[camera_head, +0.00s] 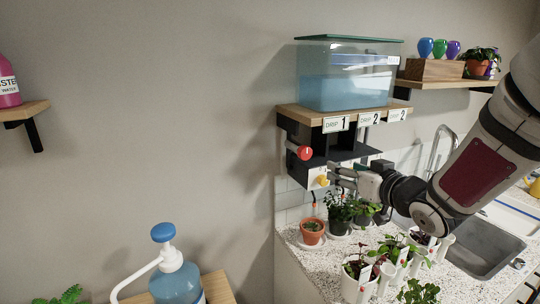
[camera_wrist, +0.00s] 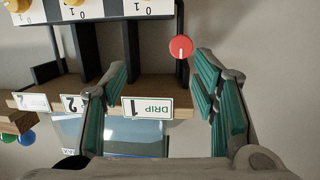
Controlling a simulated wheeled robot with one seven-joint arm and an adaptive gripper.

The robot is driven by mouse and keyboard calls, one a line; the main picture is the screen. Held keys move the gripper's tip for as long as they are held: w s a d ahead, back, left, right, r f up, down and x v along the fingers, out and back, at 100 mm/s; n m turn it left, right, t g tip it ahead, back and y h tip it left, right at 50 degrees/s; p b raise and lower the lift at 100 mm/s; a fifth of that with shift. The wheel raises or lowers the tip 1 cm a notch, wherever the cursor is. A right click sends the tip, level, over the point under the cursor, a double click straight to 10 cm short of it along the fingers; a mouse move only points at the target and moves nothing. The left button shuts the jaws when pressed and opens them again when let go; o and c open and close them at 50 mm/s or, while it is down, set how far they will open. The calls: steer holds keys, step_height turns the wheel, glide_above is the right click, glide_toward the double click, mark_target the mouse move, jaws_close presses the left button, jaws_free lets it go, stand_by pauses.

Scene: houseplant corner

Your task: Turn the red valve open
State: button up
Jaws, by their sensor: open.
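The red valve (camera_head: 304,152) is a round knob at the left end of the black bracket under the shelf, beside the DRIP 1 label (camera_head: 335,124). In the wrist view the red valve (camera_wrist: 181,46) shows its face with a white line pointing down in the picture. My gripper (camera_head: 338,175) is to the right of the valve and a little lower in the head view. In the wrist view my gripper (camera_wrist: 158,70) has its two teal-padded fingers spread and nothing between them. The valve lies beyond the fingertips, nearer the right finger, and appears untouched.
A water tank (camera_head: 345,75) stands on the wooden shelf (camera_head: 290,111). A white panel with yellow knobs (camera_head: 322,181) sits below the valve. Potted plants (camera_head: 312,231) stand on the speckled counter underneath. The wall left of the valve is clear.

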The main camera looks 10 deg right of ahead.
mark_target(307, 154)
steer(key=w+a+y, duration=0.1)
steer(key=w+a, duration=0.1)
steer(key=w, duration=0.2)
steer(key=w+a+y, duration=0.1)
steer(key=w+a, duration=0.1)
steer(key=w, duration=0.2)
steer(key=w+a+t+y, duration=0.1)
steer(key=w+a, duration=0.1)
steer(key=w, duration=0.3)
steer(key=shift+a+f, duration=0.1)
steer(key=shift+f, duration=0.3)
steer(key=shift+s, duration=0.1)
steer(key=c, duration=1.2)
